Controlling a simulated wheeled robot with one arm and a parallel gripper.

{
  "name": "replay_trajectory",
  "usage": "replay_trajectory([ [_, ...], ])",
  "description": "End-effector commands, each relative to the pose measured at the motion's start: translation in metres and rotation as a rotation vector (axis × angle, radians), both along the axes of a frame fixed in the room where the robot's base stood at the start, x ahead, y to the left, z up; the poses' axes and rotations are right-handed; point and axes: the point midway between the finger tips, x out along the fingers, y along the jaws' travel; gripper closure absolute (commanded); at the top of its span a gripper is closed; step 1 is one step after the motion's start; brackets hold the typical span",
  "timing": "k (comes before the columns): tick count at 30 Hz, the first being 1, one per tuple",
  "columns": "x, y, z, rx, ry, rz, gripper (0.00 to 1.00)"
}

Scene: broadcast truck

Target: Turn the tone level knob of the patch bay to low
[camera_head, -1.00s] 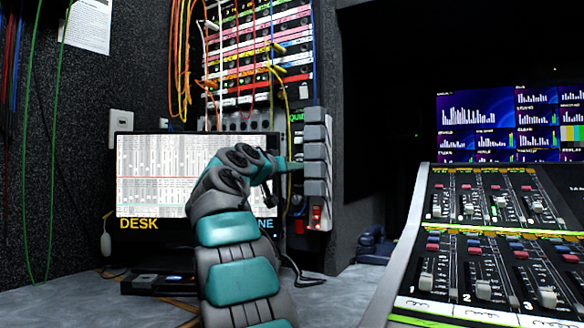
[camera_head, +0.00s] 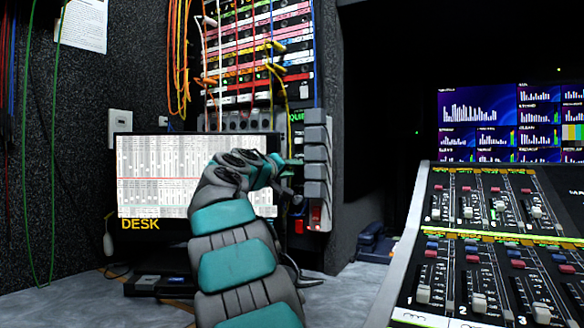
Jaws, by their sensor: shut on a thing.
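The patch bay (camera_head: 258,52) stands at the back centre, with rows of coloured label strips and several cables plugged in. My arm reaches up from the bottom middle. My gripper (camera_head: 291,163) is at the arm's far end, low on the right side of the patch bay's column, beside a stack of grey blocks. It is shut on the tone level knob, but the fingers and my wrist hide the knob. Its pointer cannot be seen. A partly covered green label shows just above the gripper.
A monitor (camera_head: 150,165) marked DESK stands behind my arm on the left. Grey plug-like blocks (camera_head: 315,152) with a red switch below stand close right of the gripper. A mixing console (camera_head: 497,280) fills the lower right. Cables hang in front of the patch bay.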

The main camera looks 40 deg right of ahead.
Motion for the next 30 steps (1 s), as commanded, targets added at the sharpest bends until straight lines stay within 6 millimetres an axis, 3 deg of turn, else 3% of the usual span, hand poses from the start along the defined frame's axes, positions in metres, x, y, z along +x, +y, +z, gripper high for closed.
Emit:
replay_trajectory([
  [13, 0.0005, 0.0003, -0.0004, -0.005, 0.010, 0.001, 1.00],
  [14, 0.0005, 0.0003, -0.0004, -0.005, 0.010, 0.001, 0.63],
  [18, 0.0004, 0.0004, -0.0001, -0.004, 0.009, 0.001, 0.47],
  [21, 0.0004, 0.0003, -0.0001, -0.004, 0.009, 0.001, 0.36],
  [30, -0.0002, 0.0013, 0.0001, -0.004, 0.009, 0.001, 0.36],
])
